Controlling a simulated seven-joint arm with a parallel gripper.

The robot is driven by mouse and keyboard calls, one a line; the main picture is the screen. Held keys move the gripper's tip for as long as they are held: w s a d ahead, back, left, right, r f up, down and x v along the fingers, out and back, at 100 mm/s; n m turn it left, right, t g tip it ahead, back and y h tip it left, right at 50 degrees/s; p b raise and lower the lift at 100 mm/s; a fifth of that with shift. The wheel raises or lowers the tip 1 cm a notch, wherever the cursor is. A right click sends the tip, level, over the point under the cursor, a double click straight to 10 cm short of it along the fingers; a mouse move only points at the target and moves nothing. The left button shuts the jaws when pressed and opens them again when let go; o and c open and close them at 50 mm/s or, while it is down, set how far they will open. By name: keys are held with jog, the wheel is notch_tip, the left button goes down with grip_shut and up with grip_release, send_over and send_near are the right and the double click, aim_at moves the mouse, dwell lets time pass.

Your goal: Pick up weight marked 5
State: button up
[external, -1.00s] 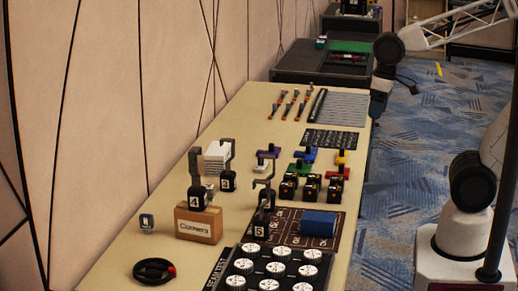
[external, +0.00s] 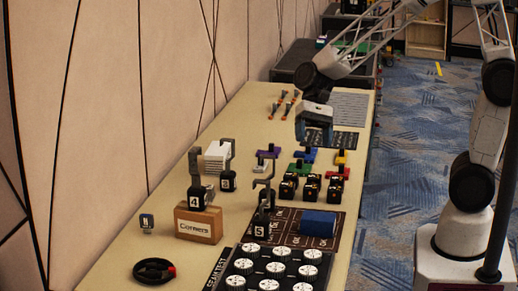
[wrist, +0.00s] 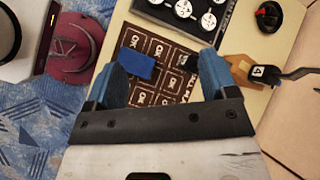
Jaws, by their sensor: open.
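A dark weight with a tall hooked grey handle (external: 262,228) stands upright near the left edge of the brown mat; its label appears to read 5. A weight marked 4 (external: 196,196) stands on the wooden Corners box (external: 200,225), and shows in the wrist view (wrist: 257,71). A third weight (external: 228,182) stands farther back on the table; its digit is too small to read surely. My gripper (external: 314,134) is open and empty, above the table beyond the brown mat. In the wrist view its blue fingers (wrist: 160,82) are wide apart, with the mat below.
A blue block (external: 319,223) lies on the brown mat (external: 285,238). Black blocks (external: 311,187) and coloured pieces (external: 303,157) stand behind it. A board of white dials (external: 273,268) is in front. The table's left side has free room.

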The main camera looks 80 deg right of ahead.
aim_at(261, 181)
jog(key=w+f+m+t+y, duration=0.2)
jog(key=w+f+m+y, duration=0.3)
jog(key=w, duration=0.8)
notch_tip(261, 181, down, 5)
jog(key=m, duration=0.2)
jog(key=shift+d+r+m, duration=0.15)
jog(key=shift+d+m, duration=0.15)
jog(key=shift+d, duration=0.05)
jog(key=shift+w+a, duration=0.1)
jog(key=shift+x, duration=1.25)
jog(key=shift+a, duration=0.1)
jog(key=shift+x, duration=2.5)
jog(key=shift+r, duration=0.1)
grip_shut()
